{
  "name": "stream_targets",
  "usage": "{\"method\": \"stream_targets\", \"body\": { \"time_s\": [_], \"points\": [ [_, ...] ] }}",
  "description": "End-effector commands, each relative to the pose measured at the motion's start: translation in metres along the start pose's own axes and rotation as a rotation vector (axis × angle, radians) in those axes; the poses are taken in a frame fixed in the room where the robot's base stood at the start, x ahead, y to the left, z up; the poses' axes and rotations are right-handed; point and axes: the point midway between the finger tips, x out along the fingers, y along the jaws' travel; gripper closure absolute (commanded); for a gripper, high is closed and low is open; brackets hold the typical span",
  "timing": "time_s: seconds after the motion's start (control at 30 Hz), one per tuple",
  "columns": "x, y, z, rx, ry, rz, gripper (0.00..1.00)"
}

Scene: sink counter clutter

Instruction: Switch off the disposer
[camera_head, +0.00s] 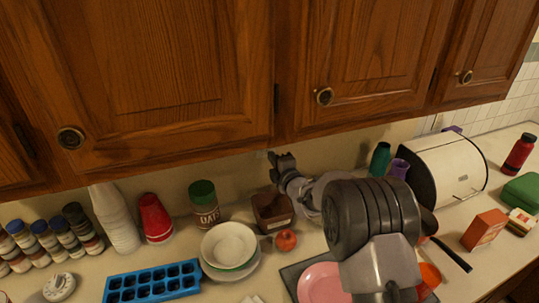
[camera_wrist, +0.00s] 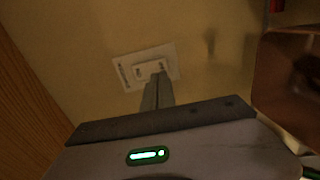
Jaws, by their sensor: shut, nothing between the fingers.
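A pale wall plate with a switch (camera_wrist: 130,68) is on the wall in the wrist view, printed with small marks I cannot read. I take it to be the disposer switch. In the head view a small part of a plate (camera_head: 261,154) shows beside my gripper, under the cabinets. My gripper (camera_wrist: 158,76) is shut and empty, its fingertips in front of the plate and overlapping its lower right part. I cannot tell whether they touch the switch. In the head view my gripper (camera_head: 279,161) is raised above the back of the counter.
Wooden cabinets (camera_head: 180,60) hang just above my gripper. Below it stand a brown container (camera_head: 285,203), an apple (camera_head: 286,240) and an oats can (camera_head: 204,203). Bowls (camera_head: 229,245), a blue ice tray (camera_head: 152,283) and a pink plate (camera_head: 319,284) fill the front.

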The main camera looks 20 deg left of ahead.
Motion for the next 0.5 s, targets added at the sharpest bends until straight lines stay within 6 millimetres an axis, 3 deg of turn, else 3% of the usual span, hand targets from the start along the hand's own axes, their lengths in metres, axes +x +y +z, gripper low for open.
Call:
{"method": "stream_targets", "body": {
  "time_s": [0.2,0.5],
  "points": [
    [0.029,0.000,0.000,0.000,0.000,0.001,1.00],
    [0.034,0.000,0.000,0.000,-0.001,-0.001,1.00]
  ]
}}
